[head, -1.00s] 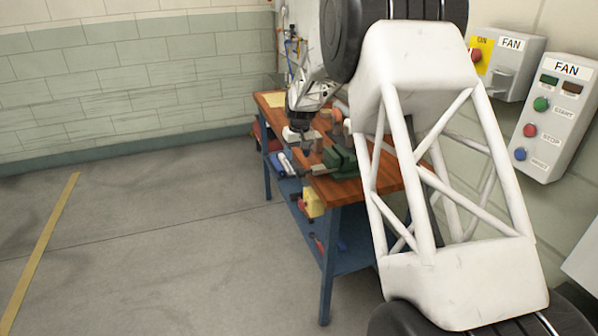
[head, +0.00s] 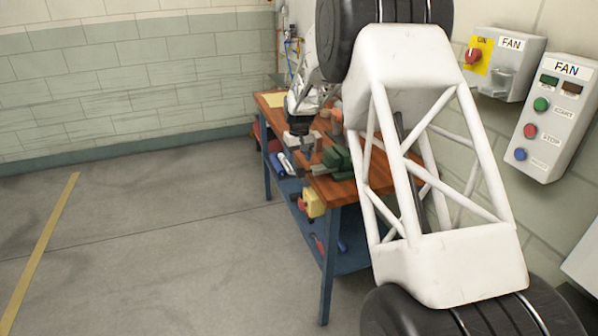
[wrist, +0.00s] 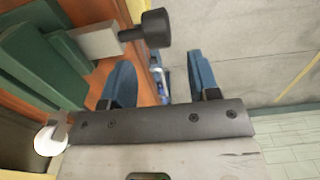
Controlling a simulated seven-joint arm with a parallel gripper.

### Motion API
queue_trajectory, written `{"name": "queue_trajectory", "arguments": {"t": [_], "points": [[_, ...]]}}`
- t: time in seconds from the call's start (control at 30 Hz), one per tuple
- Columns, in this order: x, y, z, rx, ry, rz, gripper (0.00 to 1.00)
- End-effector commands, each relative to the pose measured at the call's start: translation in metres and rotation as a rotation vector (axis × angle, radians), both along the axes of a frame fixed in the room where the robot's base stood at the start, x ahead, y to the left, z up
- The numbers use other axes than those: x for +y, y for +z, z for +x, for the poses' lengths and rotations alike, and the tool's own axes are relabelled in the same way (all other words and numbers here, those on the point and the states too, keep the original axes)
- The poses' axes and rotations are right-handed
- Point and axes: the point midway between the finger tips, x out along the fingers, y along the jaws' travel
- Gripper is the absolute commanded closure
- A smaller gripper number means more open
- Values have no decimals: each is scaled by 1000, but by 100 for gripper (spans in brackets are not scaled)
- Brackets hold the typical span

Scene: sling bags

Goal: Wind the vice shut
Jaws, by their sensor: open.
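The green vice (head: 337,160) is fixed at the front edge of the wooden bench; its green body (wrist: 35,65) fills the left of the wrist view. A grey metal block (wrist: 97,41) sticks out from it, with a dark handle ending in a round knob (wrist: 153,27) beside it. My gripper (wrist: 160,70) is open, its two blue fingers apart with nothing held between them. The knob appears just past the fingertips, nearer the left finger; contact cannot be told. In the head view my gripper (head: 301,146) is small, beside the vice's front end.
A blue-and-white object (wrist: 161,82) shows far below between my fingers. Fan control boxes (head: 556,115) hang on the right wall. The floor at left is clear.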

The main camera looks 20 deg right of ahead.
Motion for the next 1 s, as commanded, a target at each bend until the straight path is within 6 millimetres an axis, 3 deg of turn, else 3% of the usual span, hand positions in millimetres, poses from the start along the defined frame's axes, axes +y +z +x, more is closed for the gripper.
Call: {"name": "queue_trajectory", "arguments": {"t": [0.3,0.5,0.9,1.0], "points": [[0,-39,0,3,0,1,45],[0,-55,0,1,0,0,45],[0,-60,0,1,0,0,45],[0,-60,0,1,0,0,58]]}}
